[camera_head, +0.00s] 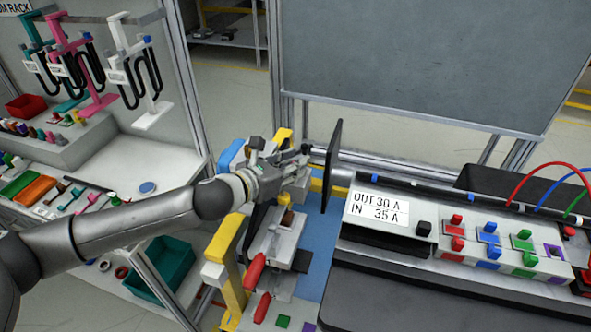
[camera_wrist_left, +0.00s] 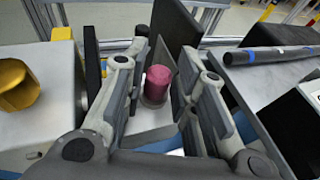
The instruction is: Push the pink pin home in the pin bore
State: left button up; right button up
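The pink pin (camera_wrist_left: 158,80) stands upright in the left wrist view, between the two fingers of my left gripper (camera_wrist_left: 165,56). Its lower end meets a light grey block (camera_wrist_left: 150,125); how deep it sits in the bore I cannot tell. The fingers are spread, one on each side of the pin, with a visible gap on at least the left side. In the head view my left gripper (camera_head: 303,160) is over the fixture, beside a dark upright plate (camera_head: 332,160), and I cannot make out the pin there. My right gripper is not in view.
A grey panel with colored blocks and a label (camera_head: 376,210) stands at the right. A rack with hanging parts (camera_head: 92,80) and a green bin (camera_head: 168,268) are at the left.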

pick_arm(q)
grip_shut()
jog(key=shift+r, duration=0.15)
